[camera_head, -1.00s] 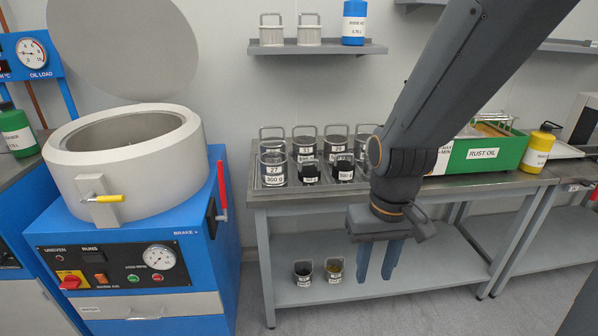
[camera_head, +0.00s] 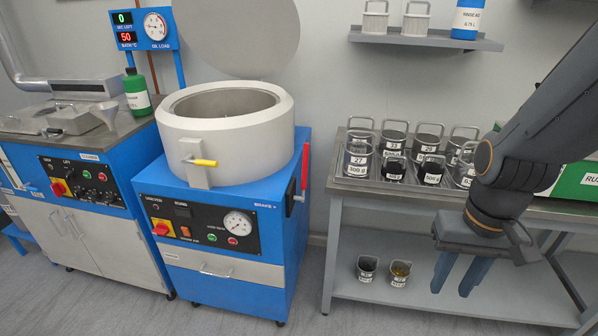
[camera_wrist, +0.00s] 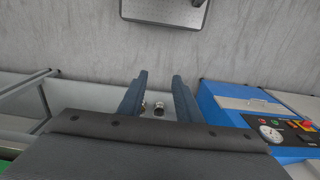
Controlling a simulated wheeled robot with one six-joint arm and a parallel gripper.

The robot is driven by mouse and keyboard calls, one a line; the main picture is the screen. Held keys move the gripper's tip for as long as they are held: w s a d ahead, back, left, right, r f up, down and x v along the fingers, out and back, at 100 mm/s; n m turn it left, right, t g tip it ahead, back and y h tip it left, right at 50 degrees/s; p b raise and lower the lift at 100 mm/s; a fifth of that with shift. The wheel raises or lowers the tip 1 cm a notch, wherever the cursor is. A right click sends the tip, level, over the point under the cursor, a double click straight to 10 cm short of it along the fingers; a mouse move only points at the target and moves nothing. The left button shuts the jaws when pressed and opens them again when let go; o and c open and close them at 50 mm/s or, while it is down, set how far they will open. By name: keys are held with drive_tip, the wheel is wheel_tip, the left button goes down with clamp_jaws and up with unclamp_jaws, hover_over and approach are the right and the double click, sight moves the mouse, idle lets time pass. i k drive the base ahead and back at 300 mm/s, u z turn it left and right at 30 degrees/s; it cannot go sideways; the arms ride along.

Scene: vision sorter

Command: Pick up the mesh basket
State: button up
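Two pale ribbed baskets with wire handles, a left one (camera_head: 375,22) and a right one (camera_head: 415,23), stand upright on the wall shelf (camera_head: 425,41) in the head view. Their walls look like mesh, but the detail is too small to be sure. My gripper (camera_head: 456,292) is open and empty, with its blue fingers pointing down in front of the bench, below and right of the baskets. In the wrist view its fingers (camera_wrist: 160,80) are spread apart with nothing between them; small containers (camera_wrist: 159,109) show far beyond. The pale baskets do not show in the wrist view.
Several dark labelled handled containers (camera_head: 395,168) stand in a tray (camera_head: 352,182) on the bench. A blue machine with a white drum (camera_head: 228,140) is left. A blue-white bottle (camera_head: 467,18) stands beside the baskets.

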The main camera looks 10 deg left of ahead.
sight(358, 156)
drive_tip(key=u, duration=0.05)
drive_tip(key=i, duration=1.1)
